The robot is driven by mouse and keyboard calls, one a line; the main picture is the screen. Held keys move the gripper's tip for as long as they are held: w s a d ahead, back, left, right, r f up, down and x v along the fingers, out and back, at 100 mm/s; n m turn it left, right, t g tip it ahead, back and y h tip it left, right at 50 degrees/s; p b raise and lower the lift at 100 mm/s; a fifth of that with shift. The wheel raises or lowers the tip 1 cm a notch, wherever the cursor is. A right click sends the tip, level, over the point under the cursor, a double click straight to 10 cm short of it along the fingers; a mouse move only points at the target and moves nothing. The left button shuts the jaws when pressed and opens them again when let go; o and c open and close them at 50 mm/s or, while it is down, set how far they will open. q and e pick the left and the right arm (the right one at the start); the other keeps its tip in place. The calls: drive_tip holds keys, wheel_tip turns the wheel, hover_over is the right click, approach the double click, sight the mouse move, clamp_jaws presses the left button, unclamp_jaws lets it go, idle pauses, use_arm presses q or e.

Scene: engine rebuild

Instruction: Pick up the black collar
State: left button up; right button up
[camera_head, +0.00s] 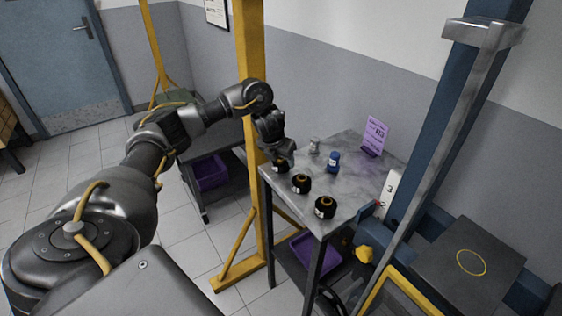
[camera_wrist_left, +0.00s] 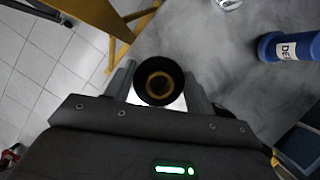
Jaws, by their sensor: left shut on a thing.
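A black collar (camera_head: 280,166) with a brass-coloured inner ring is at the left front corner of the grey marble-look table (camera_head: 346,158). My left gripper (camera_head: 281,158) comes down on it from above. In the left wrist view the collar (camera_wrist_left: 143,84) lies between the two fingers of my left gripper (camera_wrist_left: 159,82), which are shut on it. I cannot tell whether the collar still touches the table. Two more black collars stand on the table, a middle one (camera_head: 301,184) and a nearer one (camera_head: 325,208). My right gripper is not in view.
A blue labelled bottle (camera_head: 333,161) and a small metal part (camera_head: 314,145) stand behind the collars. A purple sign (camera_head: 375,135) stands at the back. A yellow post (camera_head: 251,60) rises close beside the table's left edge. A blue press frame (camera_head: 440,130) stands at right.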

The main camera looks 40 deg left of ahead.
use_arm(q)
drive_tip(key=shift+r, duration=0.65)
wheel_tip(320, 180, up, 3)
drive_tip(key=shift+s+a+p, duration=0.1)
drive_tip(key=shift+a+p, duration=0.05)
drive_tip(key=shift+p, duration=0.4)
drive_tip(key=s+a+r+p, duration=0.1)
drive_tip(key=s+r+p, duration=0.1)
drive_tip(key=s+r, duration=0.35)
drive_tip(key=s+a+r+p, duration=0.2)
drive_tip(key=s+r, duration=0.1)
drive_tip(key=s, duration=0.5)
drive_tip(key=s+d+f+n+g+y, duration=0.1)
drive_tip(key=d+f+n+g+y, duration=0.1)
drive_tip(key=d+f+n, duration=0.45)
drive_tip(key=s+d+f+n+g+y, duration=0.1)
drive_tip(key=d+f+n+g+y, duration=0.2)
drive_tip(key=d+n, duration=0.6)
drive_tip(key=s+d+f+n+g+h, duration=0.2)
drive_tip(key=s+d+f+n+h, duration=0.1)
drive_tip(key=n, duration=0.6)
drive_tip(key=s+d+f+n+g+h, duration=0.2)
drive_tip(key=s+d+f+n, duration=0.3)
drive_tip(key=d+n, duration=0.3)
drive_tip(key=shift+s+d+f+n+h+b, duration=0.15)
drive_tip(key=shift+s+f+n+h+b, duration=0.25)
drive_tip(key=shift+n, duration=0.35)
